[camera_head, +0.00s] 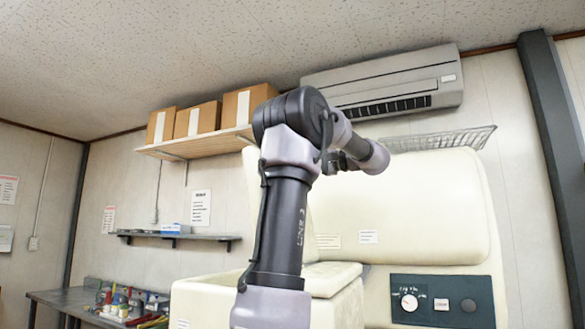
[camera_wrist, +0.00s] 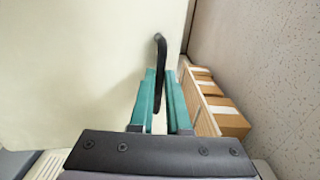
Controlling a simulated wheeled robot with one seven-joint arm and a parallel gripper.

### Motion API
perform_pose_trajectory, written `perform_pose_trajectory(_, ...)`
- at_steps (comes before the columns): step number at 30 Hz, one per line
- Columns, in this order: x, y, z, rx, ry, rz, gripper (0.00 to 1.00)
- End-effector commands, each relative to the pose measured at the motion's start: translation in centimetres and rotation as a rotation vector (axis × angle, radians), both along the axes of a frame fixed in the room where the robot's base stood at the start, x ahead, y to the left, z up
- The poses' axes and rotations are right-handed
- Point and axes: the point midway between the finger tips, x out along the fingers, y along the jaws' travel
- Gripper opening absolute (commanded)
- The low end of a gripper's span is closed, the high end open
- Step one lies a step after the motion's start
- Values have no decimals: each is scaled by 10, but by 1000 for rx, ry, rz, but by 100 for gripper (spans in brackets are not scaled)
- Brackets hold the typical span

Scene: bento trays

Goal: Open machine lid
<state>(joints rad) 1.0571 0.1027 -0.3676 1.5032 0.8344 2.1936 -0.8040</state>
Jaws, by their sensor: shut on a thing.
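In the wrist view, my gripper (camera_wrist: 161,78) has its two teal fingers closed around a black handle (camera_wrist: 160,48). The handle is at the edge of a broad cream panel, the machine lid (camera_wrist: 80,60), which fills the left of that view. In the head view, the cream machine (camera_head: 425,205) stands behind my arm, with a large upright rounded part and a lower body in front. My arm hides part of it, and the gripper and handle are not clearly visible there. The lid's exact angle is hard to tell.
A control panel (camera_head: 442,300) with a dial is at the machine's lower right. A wire rack (camera_head: 440,139) lies on top. A wall shelf (camera_head: 195,144) with cardboard boxes (camera_head: 198,119) and an air conditioner (camera_head: 390,83) are above. A cluttered counter (camera_head: 60,297) is at lower left.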

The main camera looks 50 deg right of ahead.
Motion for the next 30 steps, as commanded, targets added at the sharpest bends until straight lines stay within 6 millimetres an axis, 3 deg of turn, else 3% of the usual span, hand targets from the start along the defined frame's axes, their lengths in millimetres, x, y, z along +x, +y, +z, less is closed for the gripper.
perform_pose_trajectory(11, -1, 0, 0, 2, -6, 1, 0)
perform_pose_trajectory(12, -1, 0, 0, 2, -5, 1, 18)
perform_pose_trajectory(14, -1, 0, 0, 3, -4, 1, 41)
perform_pose_trajectory(15, -1, 0, 0, 3, -4, 1, 45)
perform_pose_trajectory(25, -3, -1, 0, 2, -3, 0, 45)
perform_pose_trajectory(30, -23, -9, -1, 3, -2, -2, 45)
